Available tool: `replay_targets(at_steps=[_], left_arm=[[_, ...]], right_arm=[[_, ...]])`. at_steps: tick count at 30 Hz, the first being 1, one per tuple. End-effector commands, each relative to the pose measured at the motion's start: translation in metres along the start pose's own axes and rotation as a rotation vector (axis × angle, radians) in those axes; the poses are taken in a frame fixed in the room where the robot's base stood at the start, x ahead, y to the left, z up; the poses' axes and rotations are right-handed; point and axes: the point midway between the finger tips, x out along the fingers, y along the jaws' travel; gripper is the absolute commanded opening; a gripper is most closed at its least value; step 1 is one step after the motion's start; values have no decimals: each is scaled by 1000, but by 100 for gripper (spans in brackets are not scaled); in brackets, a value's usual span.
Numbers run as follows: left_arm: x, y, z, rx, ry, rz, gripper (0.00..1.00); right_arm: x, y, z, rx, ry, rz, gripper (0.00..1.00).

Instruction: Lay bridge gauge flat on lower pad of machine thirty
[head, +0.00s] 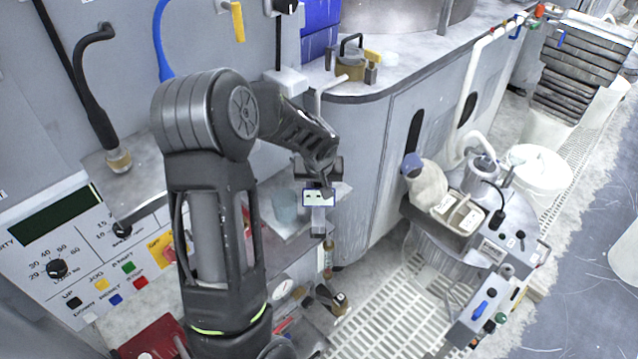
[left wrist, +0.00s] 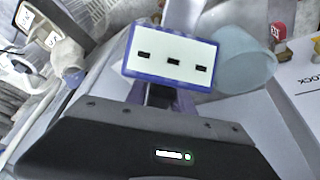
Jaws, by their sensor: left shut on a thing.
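My left gripper (head: 318,184) is shut on a small piece with a white face and a blue rim, seemingly the bridge gauge (head: 319,198), in front of the panelled machine. In the left wrist view the gauge (left wrist: 170,56) fills the upper middle, facing the camera, with three dark slots on its white face. The gripper's fingers are mostly hidden behind it. A grey block hangs just below the white face in the head view. I cannot make out which surface is the lower pad of machine thirty. My right gripper is not in view.
A grey shelf (head: 277,207) lies just beside and below the gripper. A control panel (head: 75,270) with knob and buttons is at the left. A curved grey cabinet (head: 378,150) stands right of the gripper, with a brass fitting (head: 338,68) on top. White floor grating (head: 400,310) is below.

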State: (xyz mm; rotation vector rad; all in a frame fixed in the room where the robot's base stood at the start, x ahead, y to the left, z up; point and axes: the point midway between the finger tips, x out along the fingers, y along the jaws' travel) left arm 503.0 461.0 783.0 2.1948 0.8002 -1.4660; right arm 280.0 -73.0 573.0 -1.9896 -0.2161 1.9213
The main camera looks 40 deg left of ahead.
Motion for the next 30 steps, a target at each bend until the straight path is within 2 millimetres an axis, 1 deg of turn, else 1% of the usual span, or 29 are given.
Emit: replay_targets(at_steps=[6, 7, 14, 15, 21, 25, 26, 28, 30], left_arm=[[3, 0, 0, 0, 3, 1, 0], [3, 0, 1, 0, 0, 0, 30], [2, 0, 1, 0, 0, 0, 49], [2, 0, 1, 0, 0, 0, 51], [2, 0, 1, 0, 0, 0, 51], [-1, 0, -1, 0, 0, 0, 51], [-3, 0, -1, 0, 0, 0, 51], [-9, 0, -1, -1, 4, 1, 51], [-18, 0, -2, -1, 4, 1, 51]], right_arm=[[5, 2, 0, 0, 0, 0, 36], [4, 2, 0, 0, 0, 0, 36], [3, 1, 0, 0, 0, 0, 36], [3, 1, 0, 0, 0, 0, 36], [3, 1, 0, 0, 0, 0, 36], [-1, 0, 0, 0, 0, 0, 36], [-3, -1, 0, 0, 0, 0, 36], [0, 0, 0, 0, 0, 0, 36], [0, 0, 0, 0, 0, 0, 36]])
